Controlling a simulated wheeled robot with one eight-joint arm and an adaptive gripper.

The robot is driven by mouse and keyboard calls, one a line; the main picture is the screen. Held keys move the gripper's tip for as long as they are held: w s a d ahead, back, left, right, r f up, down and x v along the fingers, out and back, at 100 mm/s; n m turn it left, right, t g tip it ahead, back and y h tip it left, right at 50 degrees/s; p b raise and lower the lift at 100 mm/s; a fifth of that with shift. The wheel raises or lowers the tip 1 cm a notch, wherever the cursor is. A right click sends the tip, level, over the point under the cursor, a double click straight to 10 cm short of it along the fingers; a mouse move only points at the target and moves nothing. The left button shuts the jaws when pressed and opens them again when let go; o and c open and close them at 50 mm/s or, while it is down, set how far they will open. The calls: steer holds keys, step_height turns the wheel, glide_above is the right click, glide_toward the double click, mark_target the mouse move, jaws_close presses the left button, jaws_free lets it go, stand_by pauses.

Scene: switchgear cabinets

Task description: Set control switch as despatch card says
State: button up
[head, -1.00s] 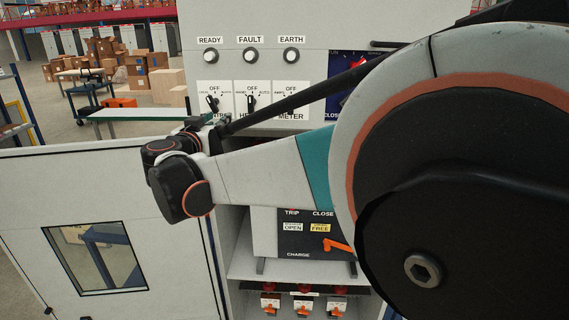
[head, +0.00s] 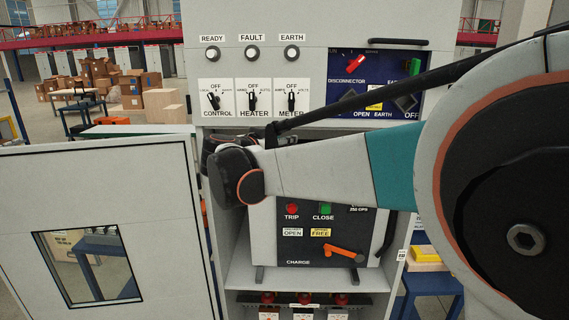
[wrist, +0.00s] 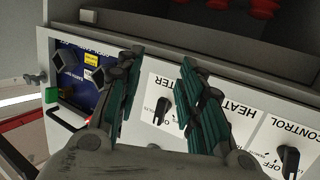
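The CONTROL switch (head: 214,102) is a black knob on a white plate at the left of the cabinet's upper panel. Its pointer leans up and left, off the OFF mark. In the upside-down wrist view the CONTROL knob (wrist: 288,161) is at the lower right. My gripper (wrist: 160,66) is open and empty, its two teal-and-black fingers apart in front of the panel near the METER and HEATER plates, left of CONTROL in that view. In the head view my arm hides the gripper. I cannot make out a readable despatch card.
The HEATER switch (head: 252,101) and METER switch (head: 291,101) sit beside CONTROL. A blue disconnector panel (head: 345,100) is to their right. The breaker (head: 300,248) with an orange handle is below. An open cabinet door (head: 95,165) stands at left.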

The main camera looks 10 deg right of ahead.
steer(key=shift+m+g+h, duration=0.5)
steer(key=shift+m+g, duration=0.1)
steer(key=shift+g, duration=0.2)
steer(key=shift+s+d+f+b, duration=0.25)
steer(key=shift+d+f+b, duration=0.15)
steer(key=shift+d, duration=0.45)
steer(key=shift+s+d+f+b, duration=0.25)
steer(key=shift+d+f, duration=0.3)
steer(key=shift+d, duration=0.25)
steer(key=shift+s+d+f+b, duration=0.25)
steer(key=shift+d+f+b, duration=0.15)
steer(key=shift+d, duration=0.45)
